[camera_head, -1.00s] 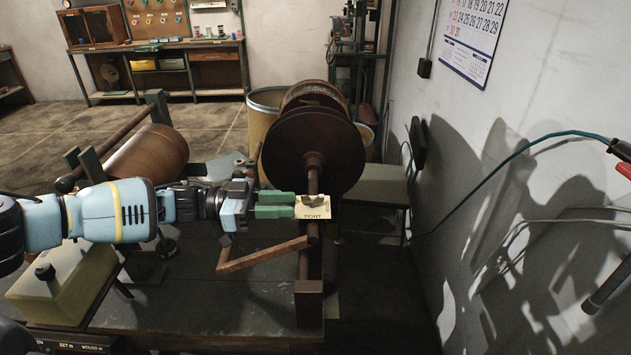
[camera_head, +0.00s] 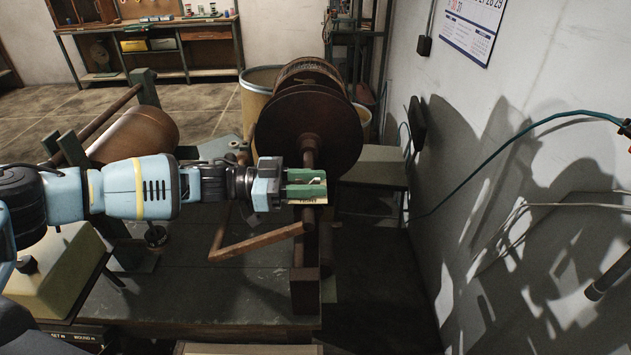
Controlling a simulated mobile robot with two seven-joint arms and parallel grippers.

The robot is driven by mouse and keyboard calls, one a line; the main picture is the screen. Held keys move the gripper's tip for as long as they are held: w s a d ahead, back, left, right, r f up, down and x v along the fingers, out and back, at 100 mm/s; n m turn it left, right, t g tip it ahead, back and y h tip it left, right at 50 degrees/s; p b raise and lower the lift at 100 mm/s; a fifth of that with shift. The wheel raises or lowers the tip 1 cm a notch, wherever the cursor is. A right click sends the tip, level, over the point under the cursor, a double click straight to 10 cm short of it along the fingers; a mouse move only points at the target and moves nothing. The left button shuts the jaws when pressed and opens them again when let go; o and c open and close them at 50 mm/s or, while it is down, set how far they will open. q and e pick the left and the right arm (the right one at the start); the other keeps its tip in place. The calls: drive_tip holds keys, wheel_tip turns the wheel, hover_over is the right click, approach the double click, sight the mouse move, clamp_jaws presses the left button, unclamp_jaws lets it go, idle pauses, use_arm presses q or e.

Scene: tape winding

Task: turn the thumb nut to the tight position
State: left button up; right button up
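My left gripper (camera_head: 308,187) comes in from the left, with its two green fingers over the spindle in front of the big brown reel (camera_head: 308,135). The thumb nut is hidden behind or between the fingers, and I cannot tell whether they touch it. Only the pale lower edge of the tag (camera_head: 308,203) shows below the fingers, its word mostly covered. A small pale patch shows between the fingers. How closely they are shut cannot be told. My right gripper is not in view.
A rusty crank arm (camera_head: 262,242) reaches below the gripper to the upright post (camera_head: 304,288) on the dark bench (camera_head: 220,300). The white wall (camera_head: 540,90) with hanging cables is at the right.

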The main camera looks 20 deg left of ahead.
use_arm(q)
drive_tip(key=shift+w+d, duration=0.15)
drive_tip(key=shift+d, duration=0.15)
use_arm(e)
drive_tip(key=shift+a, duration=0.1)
use_arm(q)
drive_tip(key=shift+c, duration=0.4)
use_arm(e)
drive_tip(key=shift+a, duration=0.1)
use_arm(q)
clamp_jaws()
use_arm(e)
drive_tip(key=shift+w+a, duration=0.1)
